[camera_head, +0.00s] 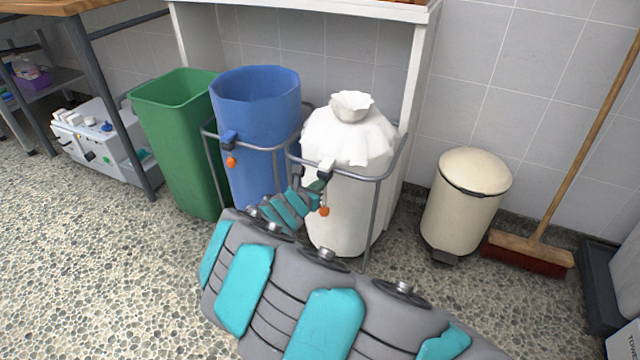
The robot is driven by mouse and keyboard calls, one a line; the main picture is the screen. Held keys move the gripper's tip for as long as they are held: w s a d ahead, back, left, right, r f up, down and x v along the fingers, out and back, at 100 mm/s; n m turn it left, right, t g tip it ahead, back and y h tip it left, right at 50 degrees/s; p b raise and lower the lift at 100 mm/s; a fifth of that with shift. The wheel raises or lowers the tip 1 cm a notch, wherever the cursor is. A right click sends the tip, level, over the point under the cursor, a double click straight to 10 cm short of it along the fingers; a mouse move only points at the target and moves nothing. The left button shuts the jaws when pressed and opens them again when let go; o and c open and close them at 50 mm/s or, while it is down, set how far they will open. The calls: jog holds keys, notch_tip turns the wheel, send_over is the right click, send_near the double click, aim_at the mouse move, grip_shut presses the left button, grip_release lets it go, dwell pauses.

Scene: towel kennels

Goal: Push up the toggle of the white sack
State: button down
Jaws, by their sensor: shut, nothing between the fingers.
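The white sack (345,215) stands in a grey metal hoop frame, its neck gathered and its top bunched. A small white toggle (326,167) sits at the front left of the hoop. An orange ball (323,211) hangs below it. My gripper (320,184) is at the end of my teal and grey arm, just below the toggle and in front of the sack. It is shut and empty. It looks close to the toggle, but I cannot tell whether they touch. My arm hides the lower left of the sack.
A blue sack (255,100) with a blue toggle (229,137) and orange ball stands left in its own frame. A green bin (170,130) is farther left. A cream pedal bin (465,205) and broom (535,250) stand right. Open floor (90,270) lies left.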

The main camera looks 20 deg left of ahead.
jog(key=shift+r, duration=0.5)
notch_tip(320, 180, down, 5)
jog(key=b, duration=0.2)
jog(key=p+v, duration=0.1)
jog(key=v, duration=0.9)
jog(key=shift+p, duration=0.35)
